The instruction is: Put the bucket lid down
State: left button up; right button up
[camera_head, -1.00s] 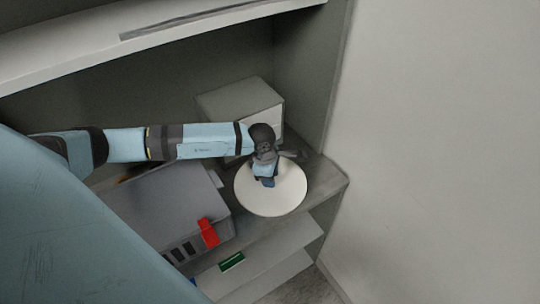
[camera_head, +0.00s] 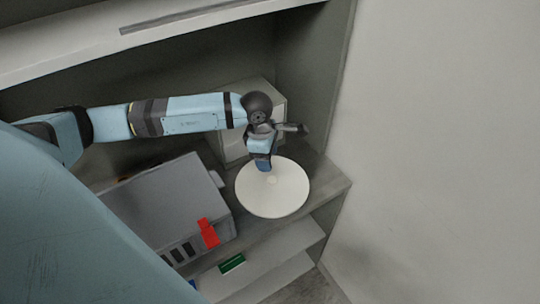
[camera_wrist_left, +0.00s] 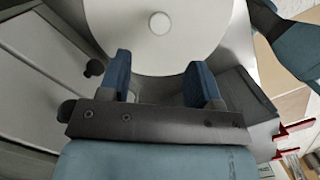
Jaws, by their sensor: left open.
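The bucket lid (camera_head: 279,196) is a round white disc with a small knob in its middle. It lies flat at the shelf's right end in the head view; what is under it is hidden. In the left wrist view the lid (camera_wrist_left: 190,45) is at the top, with its knob (camera_wrist_left: 160,23) beyond the fingers. My left gripper (camera_head: 264,165) is above the lid's far edge. In the left wrist view the gripper (camera_wrist_left: 160,83) is open, with two blue fingers apart and nothing between them. My right gripper is not in view.
A grey box (camera_head: 165,205) with a red part (camera_head: 209,233) stands left of the lid. A pale box (camera_head: 233,146) stands behind it, close to my arm. A wall (camera_head: 440,150) bounds the right. A lower shelf (camera_head: 275,268) holds a green item (camera_head: 232,263).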

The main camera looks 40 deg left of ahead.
pick_arm(q)
jog(key=shift+a+r, duration=0.2)
jog(key=shift+r, duration=1.3)
jog(key=shift+s, duration=0.1)
